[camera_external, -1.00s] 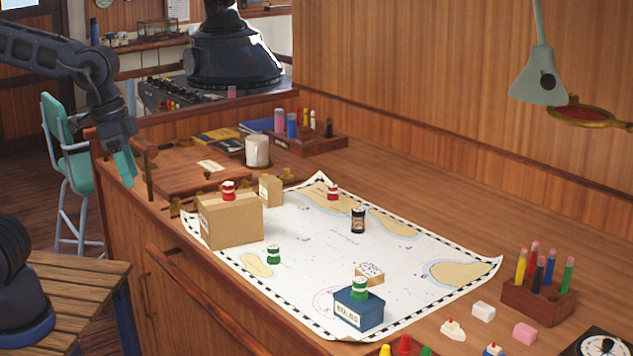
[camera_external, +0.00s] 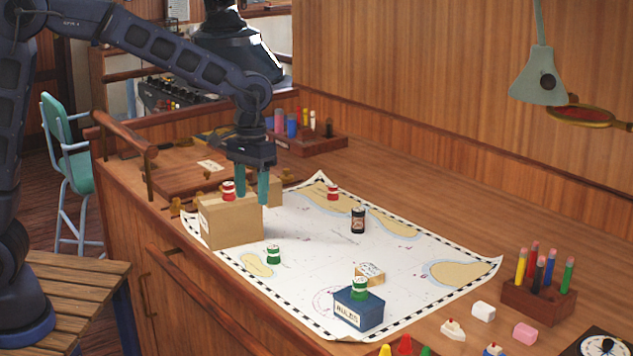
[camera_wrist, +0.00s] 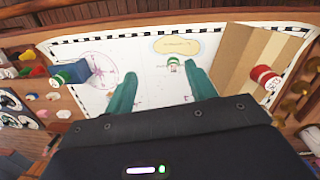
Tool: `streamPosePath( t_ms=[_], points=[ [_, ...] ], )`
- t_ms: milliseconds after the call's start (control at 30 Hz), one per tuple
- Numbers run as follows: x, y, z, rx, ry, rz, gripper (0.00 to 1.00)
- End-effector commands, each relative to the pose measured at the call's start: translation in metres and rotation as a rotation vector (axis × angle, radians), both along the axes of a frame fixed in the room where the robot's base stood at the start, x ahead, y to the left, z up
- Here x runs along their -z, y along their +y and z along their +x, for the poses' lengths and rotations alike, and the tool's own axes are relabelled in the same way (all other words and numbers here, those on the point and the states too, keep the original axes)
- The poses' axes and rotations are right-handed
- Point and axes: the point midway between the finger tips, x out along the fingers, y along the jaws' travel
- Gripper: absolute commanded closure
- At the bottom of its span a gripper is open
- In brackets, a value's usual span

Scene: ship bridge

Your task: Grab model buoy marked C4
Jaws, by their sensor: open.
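Several small model buoys stand about the chart; I cannot read C4 on any. A green and white buoy (camera_external: 273,254) stands on the chart, also in the wrist view (camera_wrist: 173,63). Another green and white buoy (camera_external: 360,287) sits on the blue box (camera_external: 358,310). A red and white buoy (camera_external: 228,190) sits on the cardboard box (camera_external: 230,222), a second red one (camera_external: 332,192) on the far chart. A dark buoy-like can (camera_external: 357,219) stands mid-chart. My gripper (camera_external: 251,198) is open and empty, fingers down, by the cardboard box, right of its red buoy.
The chart (camera_external: 325,255) lies on the wooden desk. A small box (camera_external: 370,273) stands behind the blue box. A pencil holder (camera_external: 538,300) and small model boats are at the right. The chart's right part is mostly clear.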

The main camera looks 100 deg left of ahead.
Motion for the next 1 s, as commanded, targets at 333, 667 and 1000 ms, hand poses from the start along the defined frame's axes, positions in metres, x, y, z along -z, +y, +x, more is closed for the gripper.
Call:
streamPosePath(
  t_ms=[333,667,1000],
  points=[
    [0.059,0.058,0.039,-0.161,0.080,-0.027,0.44],
    [0.090,0.063,0.041,-0.185,0.094,-0.031,0.44],
    [0.122,0.058,0.038,-0.184,0.093,-0.031,0.44]
  ],
)
